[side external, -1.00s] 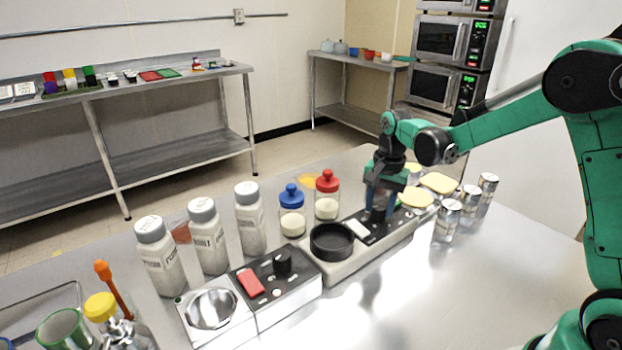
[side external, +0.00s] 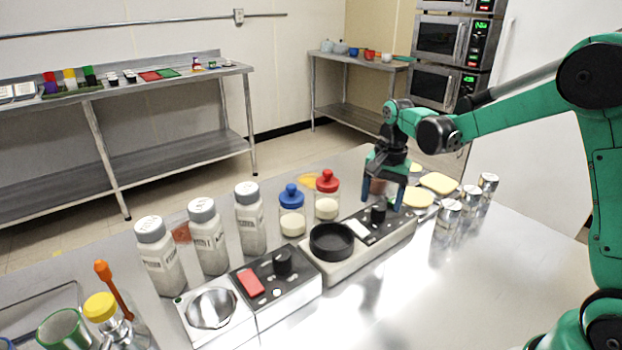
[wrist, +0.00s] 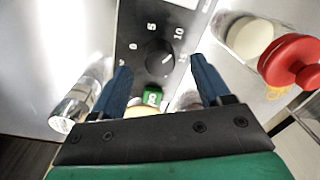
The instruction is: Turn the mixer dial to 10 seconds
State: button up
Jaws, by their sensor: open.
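My gripper (side external: 382,207) is open and points down at the dial. In the wrist view its blue fingers (wrist: 160,68) are spread to either side of the dial, with gaps between.
A second device (side external: 262,300) with a red switch and black knob stands at front left. White bottles (side external: 208,238), a blue-lidded jar (side external: 291,212) and a red-lidded jar (side external: 326,198) stand behind. Metal cans (side external: 449,214) and yellow pads (side external: 438,184) lie right. The front right table is clear.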

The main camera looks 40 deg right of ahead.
aim_at(381, 207)
jog(key=shift+s+r, duration=0.1)
jog(key=shift+r, duration=1.8)
jog(key=s+a+r+n+t, duration=0.3)
jog(key=s+a+n+t, duration=0.3)
jog(key=s+a+n, duration=0.4)
jog(key=shift+n, duration=1.4)
jog(key=shift+r, duration=0.1)
